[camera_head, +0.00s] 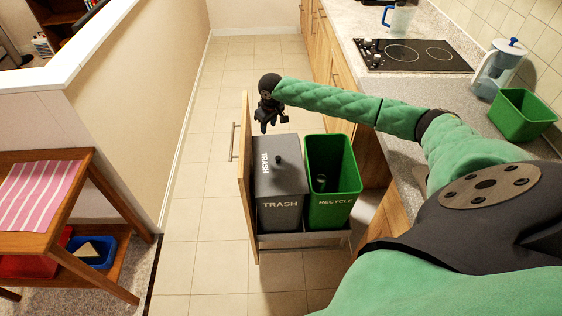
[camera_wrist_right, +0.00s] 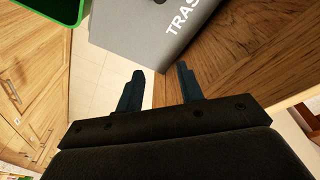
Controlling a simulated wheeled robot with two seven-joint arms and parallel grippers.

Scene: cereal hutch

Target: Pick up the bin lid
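The grey trash bin (camera_head: 281,216) stands in the pulled-out drawer with its grey lid (camera_head: 290,178) on top, marked TRASH. A small dark knob (camera_head: 279,160) stands up from the lid. The lid also shows at the top of the right wrist view (camera_wrist_right: 135,28), its knob cut by the upper edge. My right gripper (camera_head: 266,123) is above and beyond the lid's far edge, apart from it. In the right wrist view its two fingers (camera_wrist_right: 160,72) are spread with nothing between them. My left gripper is out of view.
A green recycle bin (camera_head: 331,208) stands open beside the trash bin. The wooden drawer front (camera_head: 246,190) rises along the trash bin's left side. The counter (camera_head: 405,110) with cooktop (camera_head: 412,55) is at right. Tiled floor (camera_head: 192,200) is clear at left.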

